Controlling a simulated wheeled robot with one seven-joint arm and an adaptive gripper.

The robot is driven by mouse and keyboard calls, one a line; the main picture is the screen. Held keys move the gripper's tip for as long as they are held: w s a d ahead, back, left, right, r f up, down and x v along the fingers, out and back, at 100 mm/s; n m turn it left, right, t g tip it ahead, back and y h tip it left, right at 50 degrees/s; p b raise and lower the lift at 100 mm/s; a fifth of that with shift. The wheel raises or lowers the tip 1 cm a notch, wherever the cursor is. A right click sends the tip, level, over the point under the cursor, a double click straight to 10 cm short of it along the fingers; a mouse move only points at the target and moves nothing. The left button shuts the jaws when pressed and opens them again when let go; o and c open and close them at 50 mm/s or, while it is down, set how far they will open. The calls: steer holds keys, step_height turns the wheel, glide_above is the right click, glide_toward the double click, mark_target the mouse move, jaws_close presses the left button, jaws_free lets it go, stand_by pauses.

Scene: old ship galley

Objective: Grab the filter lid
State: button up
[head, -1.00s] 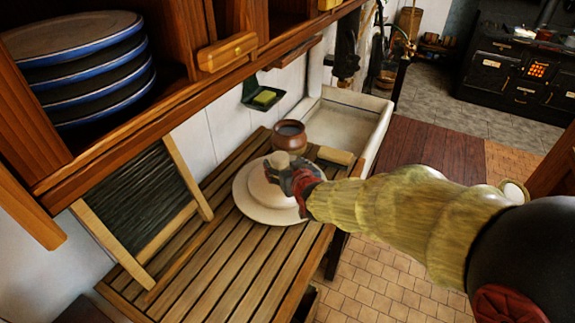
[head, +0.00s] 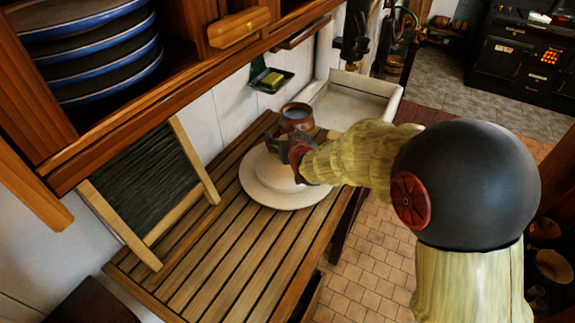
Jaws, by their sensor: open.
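The filter lid (head: 264,172) is a cream, domed disc with a wide rim, resting on the slatted wooden counter. My gripper (head: 279,146) is over the top of the lid, coming in from the right. Its dark fingers are open and hide the lid's knob. I cannot tell whether the fingers touch the lid or stand around the knob.
A brown clay pot (head: 297,117) stands just behind the lid, close to my gripper. A white sink (head: 352,100) lies beyond. The counter's front slats (head: 215,255) are clear.

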steer(key=shift+c, duration=1.3)
jaws_close()
steer(key=shift+w+r, duration=0.15)
